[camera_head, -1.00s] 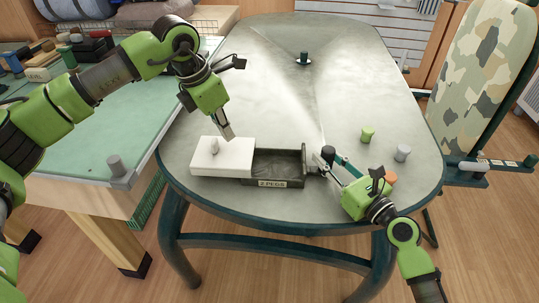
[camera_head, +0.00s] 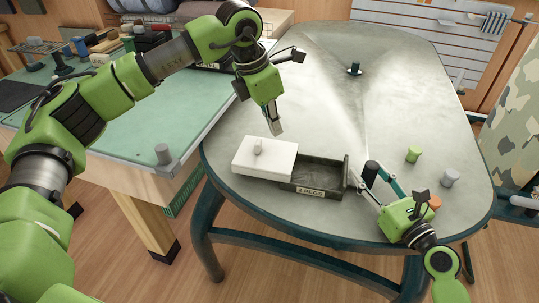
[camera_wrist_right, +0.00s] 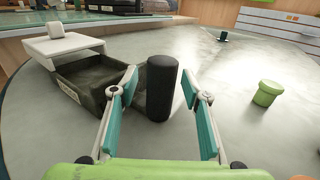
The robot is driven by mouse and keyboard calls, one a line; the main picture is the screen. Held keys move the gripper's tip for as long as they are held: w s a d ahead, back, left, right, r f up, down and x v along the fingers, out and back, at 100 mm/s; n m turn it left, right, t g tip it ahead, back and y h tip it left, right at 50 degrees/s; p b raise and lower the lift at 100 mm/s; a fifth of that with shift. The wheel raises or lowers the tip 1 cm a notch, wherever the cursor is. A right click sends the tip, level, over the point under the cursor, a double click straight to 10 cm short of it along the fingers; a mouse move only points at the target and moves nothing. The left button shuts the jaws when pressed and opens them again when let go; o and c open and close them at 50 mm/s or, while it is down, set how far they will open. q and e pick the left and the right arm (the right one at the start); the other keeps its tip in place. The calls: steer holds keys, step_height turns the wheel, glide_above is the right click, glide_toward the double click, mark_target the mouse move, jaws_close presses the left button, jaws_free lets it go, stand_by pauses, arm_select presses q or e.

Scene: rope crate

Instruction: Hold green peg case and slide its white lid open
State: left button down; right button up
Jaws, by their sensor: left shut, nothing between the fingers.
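The peg case (camera_head: 334,175) looks dark grey to black here, not green, with a small label on its front. Its white lid (camera_head: 276,165) with a white knob (camera_head: 258,147) sits slid to the left, leaving the right part of the case uncovered. Both also show in the right wrist view: the case (camera_wrist_right: 85,82) and the lid (camera_wrist_right: 67,44). My left gripper (camera_head: 277,128) is shut and empty just behind the lid. My right gripper (camera_wrist_right: 163,95) is open, its teal-padded fingers on either side of a black upright cylinder (camera_wrist_right: 160,88) at the case's right end.
Green (camera_head: 413,155), grey (camera_head: 449,178) and orange (camera_head: 434,202) pegs stand on the grey table (camera_head: 300,60) at right. A dark small peg on a base (camera_head: 354,69) stands at the back. The table's middle is clear. A green-topped bench (camera_head: 135,135) adjoins at left.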

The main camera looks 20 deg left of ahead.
steer(key=v, duration=1.2)
steer(key=shift+d, duration=0.1)
